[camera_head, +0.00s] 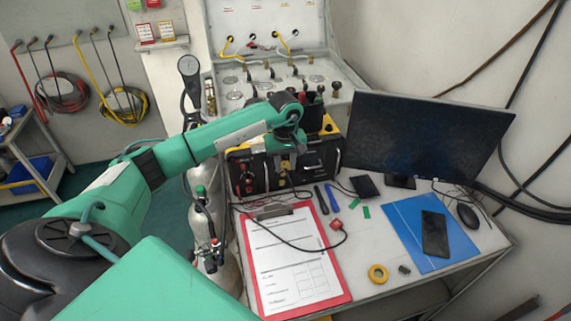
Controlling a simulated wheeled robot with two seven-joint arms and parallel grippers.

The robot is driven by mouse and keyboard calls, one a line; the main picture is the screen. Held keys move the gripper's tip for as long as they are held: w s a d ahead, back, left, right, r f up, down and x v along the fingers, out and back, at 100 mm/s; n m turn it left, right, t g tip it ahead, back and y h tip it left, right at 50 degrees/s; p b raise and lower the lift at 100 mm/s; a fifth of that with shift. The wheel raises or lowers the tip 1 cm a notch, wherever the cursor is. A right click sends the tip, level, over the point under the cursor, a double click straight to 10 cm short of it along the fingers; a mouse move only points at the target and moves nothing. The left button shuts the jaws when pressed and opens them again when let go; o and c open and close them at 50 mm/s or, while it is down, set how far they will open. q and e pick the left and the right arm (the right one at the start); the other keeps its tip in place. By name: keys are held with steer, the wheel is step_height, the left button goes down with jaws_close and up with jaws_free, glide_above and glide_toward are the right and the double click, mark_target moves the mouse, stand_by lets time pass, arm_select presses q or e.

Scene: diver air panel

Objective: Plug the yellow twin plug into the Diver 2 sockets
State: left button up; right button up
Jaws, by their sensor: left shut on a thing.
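My left gripper (285,164) hangs from the green arm that reaches in from the left. It is shut on a small yellowish thing at its tips, which I take to be the yellow twin plug; the fingers mostly hide it. The gripper is in front of the face of the black and yellow panel box (328,157) at the back of the table. Red and dark fittings (246,182) show on the left of that face. The Diver 2 sockets cannot be made out; the gripper covers part of the face. My right gripper is not in view.
A clipboard with a form (290,262) lies on the table in front of the box. A monitor (428,135) stands to the right. Cylinders (203,215) stand left.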

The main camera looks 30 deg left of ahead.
arm_select(q)
steer(key=shift+w+a, duration=0.1)
steer(key=shift+a, duration=0.05)
stand_by(0.3)
steer(key=o, duration=1.1)
steer(key=shift+o, duration=0.2)
steer(key=shift+r+b, duration=0.4)
steer(key=shift+r, duration=0.1)
step_height(320, 180, up, 13)
steer(key=b, duration=0.4)
steer(key=shift+f, duration=0.1)
